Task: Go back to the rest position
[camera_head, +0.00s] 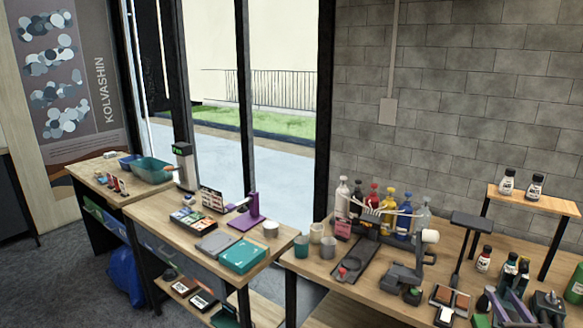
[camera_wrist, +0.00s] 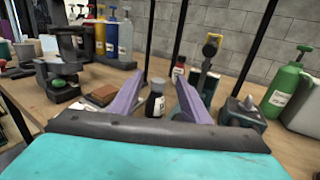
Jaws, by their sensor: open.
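My gripper (camera_wrist: 161,82) shows in the wrist view with its two purple fingers spread apart and nothing gripped. A small dark bottle with a white label (camera_wrist: 155,102) appears between the fingers in that view, standing on the table. Whether it touches a finger I cannot tell. In the head view my gripper (camera_head: 499,293) is low at the right, over the front part of the right-hand workbench (camera_head: 308,266). The rest of my arm is out of the picture there.
Several coloured bottles (camera_head: 404,222) line the back. A small raised shelf (camera_head: 545,202) stands at the back right.

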